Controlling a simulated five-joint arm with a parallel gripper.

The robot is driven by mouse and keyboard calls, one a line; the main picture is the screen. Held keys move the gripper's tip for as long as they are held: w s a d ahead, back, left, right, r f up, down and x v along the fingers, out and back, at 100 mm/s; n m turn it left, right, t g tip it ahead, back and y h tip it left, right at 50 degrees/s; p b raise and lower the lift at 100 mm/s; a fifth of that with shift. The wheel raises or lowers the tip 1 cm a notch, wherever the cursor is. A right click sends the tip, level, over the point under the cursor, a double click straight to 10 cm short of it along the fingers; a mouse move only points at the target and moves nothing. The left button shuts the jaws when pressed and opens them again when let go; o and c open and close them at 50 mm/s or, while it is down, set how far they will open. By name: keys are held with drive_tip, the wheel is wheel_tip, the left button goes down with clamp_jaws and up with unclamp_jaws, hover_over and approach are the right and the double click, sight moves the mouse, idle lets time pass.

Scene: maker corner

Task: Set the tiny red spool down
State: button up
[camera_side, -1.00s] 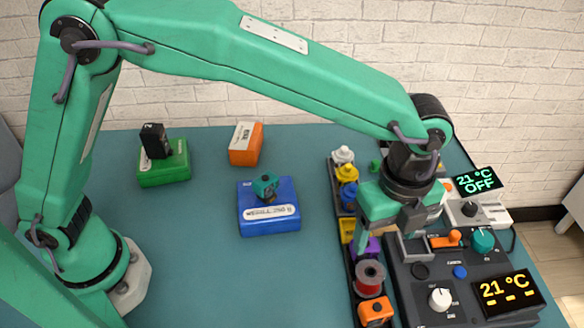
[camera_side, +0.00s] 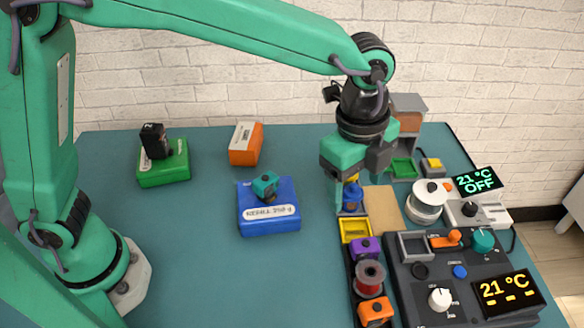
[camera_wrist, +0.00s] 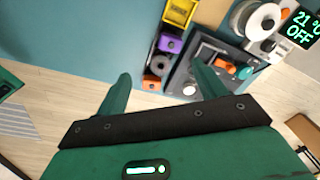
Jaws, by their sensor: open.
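The tiny red spool (camera_side: 370,278) sits in the long dark rack, between a purple block (camera_side: 367,249) and an orange block (camera_side: 376,311). In the wrist view the spool (camera_wrist: 159,65) shows from above with its grey end up. My gripper (camera_side: 355,178) is open and stands above the rack's back part, well behind the spool and apart from it. In the wrist view its two fingers (camera_wrist: 162,76) are spread with nothing between them. The gripper hides part of the rack's far end.
A yellow bin (camera_side: 355,230) stands in the rack behind the purple block. A white spool (camera_side: 427,198) and a dark control panel (camera_side: 440,268) lie to the right. A blue box (camera_side: 268,220), green box (camera_side: 164,170) and orange box (camera_side: 245,150) stand left. The mat's front left is clear.

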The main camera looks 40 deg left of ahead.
drive_tip(key=s+a+r+n+t, duration=0.1)
drive_tip(key=s+a+r+n, duration=0.1)
drive_tip(key=a+n, duration=0.45)
drive_tip(key=s+a+r+n+t, duration=0.1)
drive_tip(key=s+a+r+n, duration=0.15)
drive_tip(key=a, duration=0.65)
drive_tip(key=s+a+r+n+t, duration=0.1)
drive_tip(key=s+a+r+n, duration=0.15)
drive_tip(key=a+n, duration=0.4)
drive_tip(key=s+a+f+n+t, duration=0.2)
drive_tip(key=s+a+n, duration=0.2)
drive_tip(key=s+a, duration=0.2)
drive_tip(key=shift+s+a+f+n+y, duration=0.3)
drive_tip(key=shift+s+a+f+n, duration=0.1)
drive_tip(key=shift+a, duration=0.75)
